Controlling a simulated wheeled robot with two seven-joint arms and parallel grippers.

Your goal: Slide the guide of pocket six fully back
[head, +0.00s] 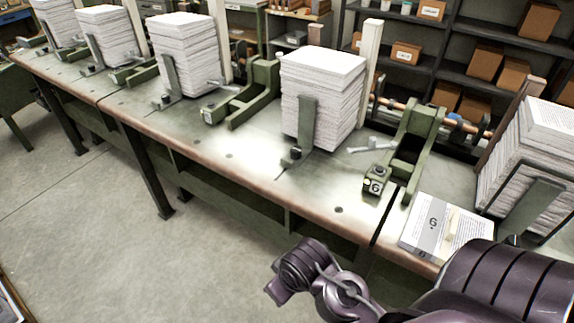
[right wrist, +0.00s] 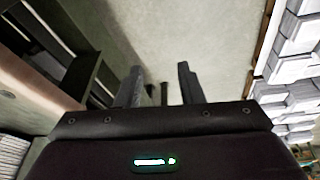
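A small tag with a "6" (head: 376,187) sits at the front of a green bracket (head: 415,140) on the bench. Right of it stands a tall paper stack (head: 535,150) with a green upright plate (head: 530,212) against its front. Left of the tag, another stack (head: 318,105) has a similar upright plate (head: 307,125). I cannot tell which part is the guide of pocket six. My right arm crosses the lower right of the head view; its fingers are not visible there. In the right wrist view, my right gripper (right wrist: 158,75) is open and empty, away from the stacks. My left gripper is not in view.
A printed sheet bundle marked "6" (head: 440,230) lies on the bench (head: 230,155) near its front edge, right of the tag. More stacks and green brackets run along the bench to the left. Shelves with boxes (head: 485,62) stand behind. The floor (head: 100,230) in front is clear.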

